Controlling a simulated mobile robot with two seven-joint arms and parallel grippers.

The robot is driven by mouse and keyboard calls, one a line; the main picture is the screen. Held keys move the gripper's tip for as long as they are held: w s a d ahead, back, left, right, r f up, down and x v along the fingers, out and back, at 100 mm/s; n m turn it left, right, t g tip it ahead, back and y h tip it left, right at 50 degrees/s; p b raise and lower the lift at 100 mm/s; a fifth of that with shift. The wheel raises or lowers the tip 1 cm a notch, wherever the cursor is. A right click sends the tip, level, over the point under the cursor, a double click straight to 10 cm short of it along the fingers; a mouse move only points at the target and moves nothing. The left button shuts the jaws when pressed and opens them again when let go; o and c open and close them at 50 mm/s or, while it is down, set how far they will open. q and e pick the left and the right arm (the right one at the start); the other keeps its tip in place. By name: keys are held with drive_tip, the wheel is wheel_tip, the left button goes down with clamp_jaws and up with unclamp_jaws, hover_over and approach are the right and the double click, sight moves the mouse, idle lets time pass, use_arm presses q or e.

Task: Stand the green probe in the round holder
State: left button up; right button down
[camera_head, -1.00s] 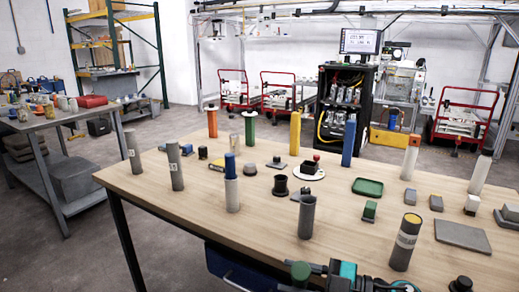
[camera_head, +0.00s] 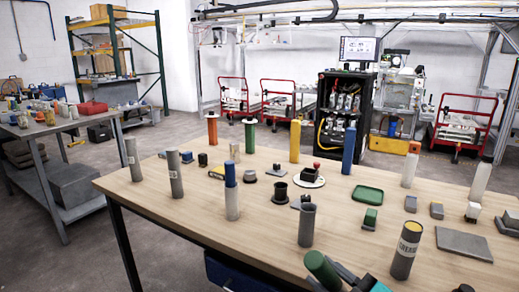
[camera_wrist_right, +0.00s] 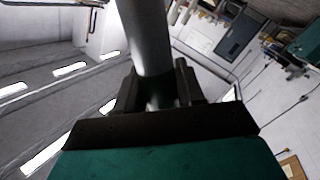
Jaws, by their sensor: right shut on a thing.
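The green probe (camera_head: 322,270) is a thick green cylinder at the bottom middle of the head view. It is tilted, its top leaning to the left, above the table's near edge. My right gripper (camera_head: 345,277) holds it; its jaws (camera_wrist_right: 160,92) close around a grey cylindrical shaft in the right wrist view. The probe's lower end is hidden in the head view. A grey open-topped round tube (camera_head: 306,228) stands upright just beyond it. A short black round cup with a flange (camera_head: 280,191) stands farther back; I cannot tell which is the holder. My left gripper is not in view.
A labelled grey cylinder (camera_head: 405,252) stands to the right of the probe. A blue rod stands in a pale tube (camera_head: 232,205) to the left. Several small blocks and posts cover the wooden table (camera_head: 180,215). Its front left is mostly clear.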

drive_tip(key=shift+s+d+m+t+h, duration=0.35)
drive_tip(key=shift+d+m+t+h, duration=0.15)
drive_tip(key=shift+d+m+h, duration=0.25)
drive_tip(key=s+d+f+m+t+h, duration=0.1)
drive_tip(key=s+d+m+t+h, duration=0.1)
drive_tip(key=d+m+h, duration=0.3)
drive_tip(key=shift+s+d+h, duration=0.25)
drive_tip(key=shift+s+h, duration=0.45)
drive_tip(key=shift+h, duration=0.95)
